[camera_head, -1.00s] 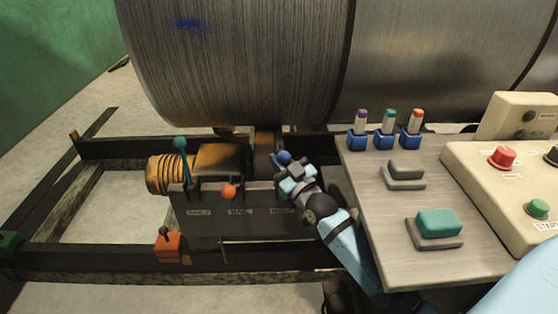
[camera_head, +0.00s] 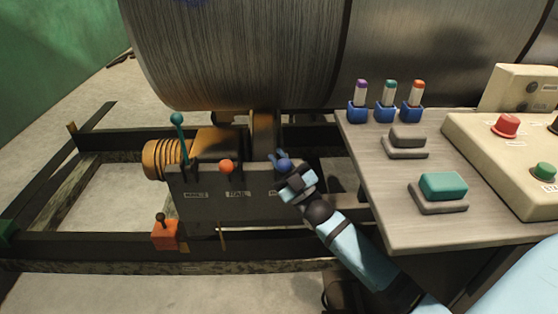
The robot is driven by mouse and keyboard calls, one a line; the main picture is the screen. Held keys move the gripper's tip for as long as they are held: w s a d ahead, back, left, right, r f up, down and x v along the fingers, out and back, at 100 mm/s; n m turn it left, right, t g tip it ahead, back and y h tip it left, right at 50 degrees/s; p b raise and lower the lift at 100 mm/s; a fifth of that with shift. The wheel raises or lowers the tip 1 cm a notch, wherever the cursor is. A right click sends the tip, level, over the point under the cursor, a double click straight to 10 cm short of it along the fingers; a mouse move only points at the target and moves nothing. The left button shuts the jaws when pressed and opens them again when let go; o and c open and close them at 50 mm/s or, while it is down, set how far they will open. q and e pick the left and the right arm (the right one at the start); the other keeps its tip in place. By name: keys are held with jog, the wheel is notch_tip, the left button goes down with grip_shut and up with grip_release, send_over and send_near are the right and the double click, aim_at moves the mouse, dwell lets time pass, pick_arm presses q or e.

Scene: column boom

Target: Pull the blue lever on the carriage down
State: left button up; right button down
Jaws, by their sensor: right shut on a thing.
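The carriage (camera_head: 215,208) is a dark box on rails under the big metal cylinder, with an orange-brown motor-like part behind it. Its blue lever (camera_head: 284,165) shows a round blue knob at the right end, about level with the box's top edge. My right gripper (camera_head: 288,171) is shut on the blue lever, its fingers around the knob; the stem is mostly hidden. An orange-knobbed lever (camera_head: 227,166) sits at about the same height in the middle. A teal-knobbed lever (camera_head: 177,119) stands upright at the left. My left gripper is not in view.
A grey table (camera_head: 470,225) stands at the right with a teal button (camera_head: 443,186), coloured markers in blue holders and a cream control box (camera_head: 515,150). A small orange block (camera_head: 164,235) with a knob sits on the front rail. The cylinder (camera_head: 240,55) hangs close above the carriage.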

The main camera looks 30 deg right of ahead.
jog(key=shift+a+f, duration=0.1)
jog(key=shift+f, duration=0.05)
jog(key=c, duration=1.2)
grip_release()
jog(key=shift+o, duration=0.2)
jog(key=shift+s, duration=0.1)
pick_arm(q)
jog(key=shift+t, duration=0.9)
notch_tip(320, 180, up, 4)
jog(key=p, duration=0.2)
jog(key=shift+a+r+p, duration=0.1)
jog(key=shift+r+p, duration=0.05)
jog(key=shift+p, duration=0.25)
pick_arm(e)
jog(key=v, duration=1.3)
jog(key=shift+s+f, duration=0.2)
jog(key=shift+s, duration=0.1)
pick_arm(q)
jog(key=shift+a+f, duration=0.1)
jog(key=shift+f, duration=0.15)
